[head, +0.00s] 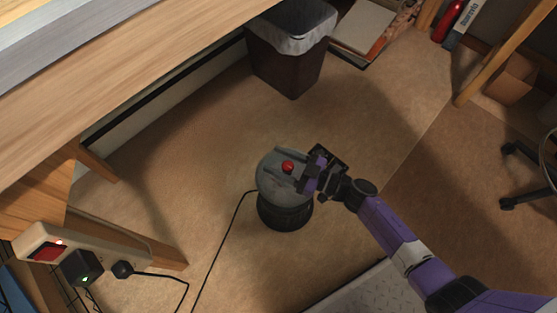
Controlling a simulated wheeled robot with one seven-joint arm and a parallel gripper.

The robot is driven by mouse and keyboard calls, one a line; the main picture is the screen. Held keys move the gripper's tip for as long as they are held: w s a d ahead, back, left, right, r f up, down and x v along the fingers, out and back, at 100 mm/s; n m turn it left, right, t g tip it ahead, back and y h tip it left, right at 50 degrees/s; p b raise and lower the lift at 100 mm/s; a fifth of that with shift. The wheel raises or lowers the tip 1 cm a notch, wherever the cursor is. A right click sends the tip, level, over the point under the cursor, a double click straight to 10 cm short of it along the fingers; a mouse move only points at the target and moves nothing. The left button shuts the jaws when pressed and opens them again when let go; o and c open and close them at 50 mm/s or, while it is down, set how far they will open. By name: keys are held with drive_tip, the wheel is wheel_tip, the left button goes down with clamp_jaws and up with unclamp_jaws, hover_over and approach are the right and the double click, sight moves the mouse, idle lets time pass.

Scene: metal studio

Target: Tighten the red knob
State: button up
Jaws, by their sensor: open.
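The red knob (287,167) is small and sits on the grey top of a dark round device (282,215) standing on the floor. In the head view it is near the middle of the picture. My gripper (288,168) reaches in from the right, low over the device's top. Its two dark fingers are open, apart on either side of the knob in the picture. I cannot tell whether either finger touches the knob. The gripper body covers the right part of the device's top.
A black cable (224,232) runs from the device toward a power strip (85,255) at lower left. A wooden bench (120,70) fills the upper left. A dark waste bin (290,66) stands behind. Chair legs (525,175) are at right. Floor around the device is mostly clear.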

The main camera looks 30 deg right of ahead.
drive_tip(key=shift+c, duration=0.2)
clamp_jaws()
